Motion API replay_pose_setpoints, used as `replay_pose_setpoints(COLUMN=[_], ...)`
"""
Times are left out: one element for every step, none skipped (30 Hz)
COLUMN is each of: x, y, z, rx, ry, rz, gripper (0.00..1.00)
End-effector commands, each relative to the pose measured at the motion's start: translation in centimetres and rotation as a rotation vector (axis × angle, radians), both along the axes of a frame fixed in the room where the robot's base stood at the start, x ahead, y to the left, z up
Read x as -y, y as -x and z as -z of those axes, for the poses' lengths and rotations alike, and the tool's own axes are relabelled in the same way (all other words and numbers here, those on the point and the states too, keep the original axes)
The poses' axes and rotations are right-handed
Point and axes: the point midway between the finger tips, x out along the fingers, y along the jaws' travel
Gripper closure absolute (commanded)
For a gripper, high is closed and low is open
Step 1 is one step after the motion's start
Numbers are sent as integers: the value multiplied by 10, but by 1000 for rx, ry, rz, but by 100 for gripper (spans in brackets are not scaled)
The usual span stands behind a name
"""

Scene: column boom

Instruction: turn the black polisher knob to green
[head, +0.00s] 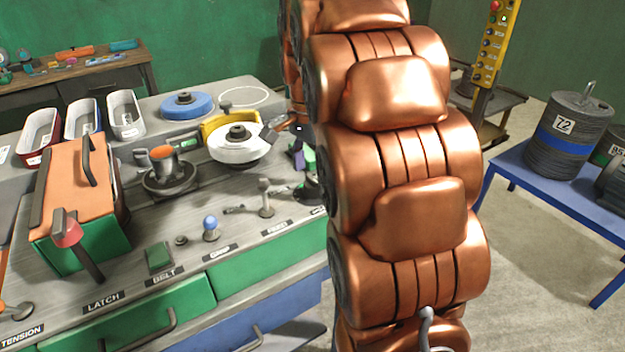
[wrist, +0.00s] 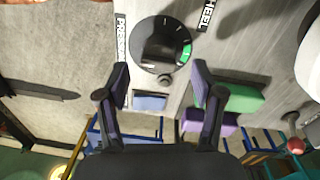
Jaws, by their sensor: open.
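The black polisher knob (wrist: 160,46) sits on a round black dial in the wrist view. The dial has pale marks and a green segment (wrist: 187,53) on its right side. I cannot tell clearly where the knob points. My gripper (wrist: 160,74) is open and empty, its two dark fingers spread apart just below the dial in the picture. The fingers appear clear of the knob. In the head view part of a dark dial (head: 311,190) shows beside my copper-coloured arm, which hides the rest and most of my gripper.
Purple (wrist: 210,122) and green (wrist: 234,98) blocks lie beside the right finger. In the head view, a white wheel (head: 238,150), a small lever (head: 266,198) and a blue-topped knob (head: 210,226) stand on the bench.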

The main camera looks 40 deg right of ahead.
Motion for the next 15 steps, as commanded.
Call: replay_pose_setpoints(x=[0,0,-1,-1,-1,0,0,0,0,0,0,0,0,0,0], y=[1,1,2,2,2,2,2,1,1,1,1,2,2,2,2], z=[5,8,13,16,19,22,25,27,29,30,32,33,34,35,36], rx=[-1,0,-2,-3,-4,-3,-1,0,1,1,1,0,0,0,0], ry=[0,0,-1,-2,-2,-2,-1,0,1,1,1,1,1,0,0], rz=[-1,-1,-1,-1,-1,-1,-1,-1,-1,-1,-1,-1,-1,-1,-1], gripper=[33,33,33,33,33,33,33,33,33,33,33,33,33,33,33])
